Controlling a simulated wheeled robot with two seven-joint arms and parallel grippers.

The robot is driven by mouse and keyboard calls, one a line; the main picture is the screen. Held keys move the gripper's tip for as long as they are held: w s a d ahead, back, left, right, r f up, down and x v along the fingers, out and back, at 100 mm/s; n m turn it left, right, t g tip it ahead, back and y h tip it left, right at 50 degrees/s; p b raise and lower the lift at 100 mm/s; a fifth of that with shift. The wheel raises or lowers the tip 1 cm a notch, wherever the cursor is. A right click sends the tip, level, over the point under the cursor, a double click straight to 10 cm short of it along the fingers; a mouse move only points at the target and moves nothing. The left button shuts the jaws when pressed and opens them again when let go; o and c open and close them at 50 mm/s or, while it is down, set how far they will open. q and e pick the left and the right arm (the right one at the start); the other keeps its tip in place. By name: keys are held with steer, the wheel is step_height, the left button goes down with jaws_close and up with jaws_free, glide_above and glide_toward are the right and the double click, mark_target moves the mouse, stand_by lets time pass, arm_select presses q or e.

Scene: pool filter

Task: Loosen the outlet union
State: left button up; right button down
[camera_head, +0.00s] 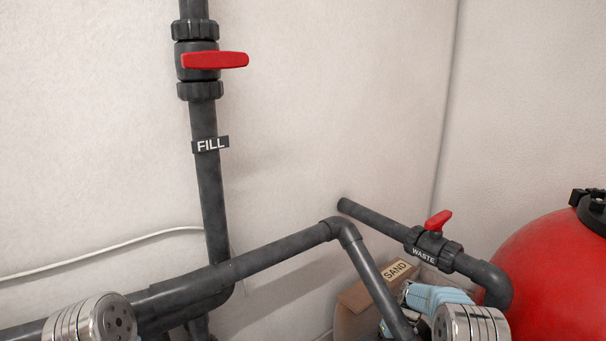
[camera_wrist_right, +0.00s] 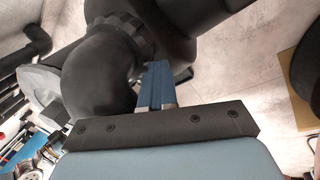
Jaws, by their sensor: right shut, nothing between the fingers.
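In the right wrist view, a thick black pipe elbow (camera_wrist_right: 98,75) carries a ribbed black collar (camera_wrist_right: 122,28), which looks like a union nut; I cannot tell for sure that it is the outlet union. My right gripper (camera_wrist_right: 156,72) is shut and empty, its blue fingers together. In the picture its tips overlap the edge of the black fittings just below the collar; I cannot tell whether they touch. The head view shows no fingertips of either gripper, and my left gripper is out of view.
In the head view, a grey FILL pipe (camera_head: 211,190) with a red-handled valve (camera_head: 214,60) rises along the wall. A WASTE pipe (camera_head: 375,218) with a red handle (camera_head: 438,220), a SAND box (camera_head: 362,297) and a red tank (camera_head: 545,265) stand right.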

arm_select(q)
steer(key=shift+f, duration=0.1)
arm_select(e)
steer(key=shift+w+a, duration=0.1)
steer(key=shift+w, duration=0.15)
steer(key=shift+w+b, duration=0.8)
steer(key=shift+w, duration=0.45)
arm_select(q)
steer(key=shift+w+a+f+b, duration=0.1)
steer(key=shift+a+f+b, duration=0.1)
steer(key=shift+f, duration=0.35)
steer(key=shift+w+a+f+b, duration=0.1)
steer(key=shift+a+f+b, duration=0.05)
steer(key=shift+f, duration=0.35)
arm_select(e)
steer(key=shift+w+a, duration=0.2)
steer(key=shift+w, duration=0.35)
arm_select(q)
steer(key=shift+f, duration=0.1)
arm_select(e)
steer(key=shift+w+a, duration=0.15)
steer(key=shift+w, duration=0.05)
